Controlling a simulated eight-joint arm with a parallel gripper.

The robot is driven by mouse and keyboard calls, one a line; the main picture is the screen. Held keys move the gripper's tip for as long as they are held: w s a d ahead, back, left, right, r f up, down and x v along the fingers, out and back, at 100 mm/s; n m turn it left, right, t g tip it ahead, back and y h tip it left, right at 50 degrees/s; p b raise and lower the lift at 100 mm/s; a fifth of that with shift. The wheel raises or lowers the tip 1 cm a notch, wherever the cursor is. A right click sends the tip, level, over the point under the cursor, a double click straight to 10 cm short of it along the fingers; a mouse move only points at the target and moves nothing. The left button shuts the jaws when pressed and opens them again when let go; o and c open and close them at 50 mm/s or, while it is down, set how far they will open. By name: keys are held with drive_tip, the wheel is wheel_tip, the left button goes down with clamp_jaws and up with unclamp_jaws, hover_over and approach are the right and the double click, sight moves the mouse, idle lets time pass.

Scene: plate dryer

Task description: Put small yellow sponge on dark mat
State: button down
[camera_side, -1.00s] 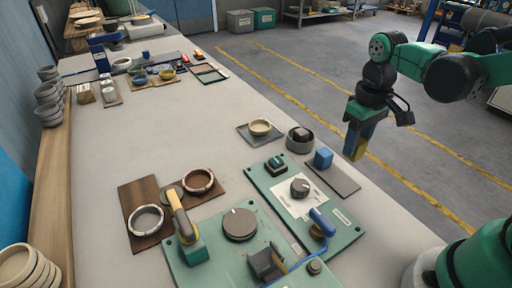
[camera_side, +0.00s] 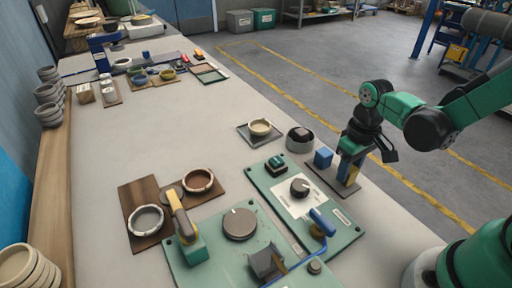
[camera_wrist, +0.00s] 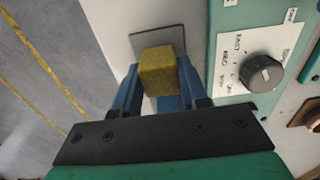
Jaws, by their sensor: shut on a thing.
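The small yellow sponge (camera_side: 353,174) is between the blue fingers of my gripper (camera_side: 347,177), which is shut on it. In the wrist view the sponge (camera_wrist: 158,72) shows as a yellow block between the fingers. The dark mat (camera_side: 324,176) is a narrow grey strip along the bench's right edge. The sponge is at the mat's near right end, low over it; I cannot tell whether they touch. Part of the mat (camera_wrist: 176,38) shows beyond the sponge in the wrist view. My fingers hide some of the mat.
A blue block (camera_side: 323,158) stands at the mat's far end, close beside my gripper. A green panel with a dark knob (camera_side: 299,188) lies left of the mat. A grey bowl (camera_side: 300,140) stands behind the block. The bench's right edge is close by.

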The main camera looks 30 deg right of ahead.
drive_tip(key=shift+f, duration=0.45)
unclamp_jaws()
drive_tip(key=shift+r, duration=3.5)
drive_tip(key=a+r+t, duration=0.3)
drive_tip(key=r+t, duration=0.2)
drive_tip(key=t, duration=0.2)
drive_tip(key=shift+a, duration=0.25)
